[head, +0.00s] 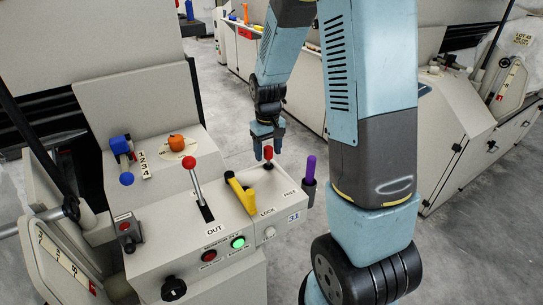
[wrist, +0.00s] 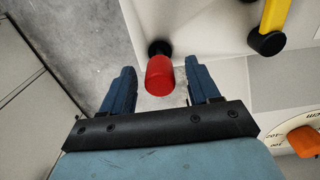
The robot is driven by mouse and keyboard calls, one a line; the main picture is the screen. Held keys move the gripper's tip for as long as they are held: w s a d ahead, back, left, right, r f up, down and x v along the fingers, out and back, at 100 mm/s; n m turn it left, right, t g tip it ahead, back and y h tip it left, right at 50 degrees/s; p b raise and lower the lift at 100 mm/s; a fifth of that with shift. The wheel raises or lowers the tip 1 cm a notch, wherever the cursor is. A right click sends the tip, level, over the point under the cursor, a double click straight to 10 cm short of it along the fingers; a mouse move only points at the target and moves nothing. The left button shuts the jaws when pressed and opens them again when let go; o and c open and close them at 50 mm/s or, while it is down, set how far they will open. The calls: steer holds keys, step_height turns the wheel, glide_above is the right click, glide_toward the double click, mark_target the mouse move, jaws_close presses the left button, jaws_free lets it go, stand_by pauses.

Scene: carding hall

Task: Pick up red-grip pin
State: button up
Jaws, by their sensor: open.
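The red-grip pin (head: 268,153) stands upright on the top of the beige control console, near its right back corner. In the wrist view its red grip (wrist: 159,76) shows between my fingers, with a dark base behind it. My gripper (head: 267,150) is open above and around the pin's grip. In the wrist view my gripper (wrist: 160,88) has one blue finger on each side of the red grip, with a visible gap on the left and a narrower one on the right. Whether a finger touches the grip cannot be told.
A yellow lever (head: 242,194) stands close to the left of the pin, and a purple-handled piece (head: 309,170) to its right. A red-knobbed lever (head: 195,182), an orange knob (head: 176,142) and a blue handle (head: 122,150) are further left. Grey floor lies beyond the console.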

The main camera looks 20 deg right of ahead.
steer(key=shift+c, duration=0.4)
jaws_close()
steer(key=shift+r, duration=0.1)
step_height(320, 180, up, 10)
steer(key=shift+f, duration=0.1)
stand_by(0.5)
step_height(320, 180, up, 8)
stand_by(1.9)
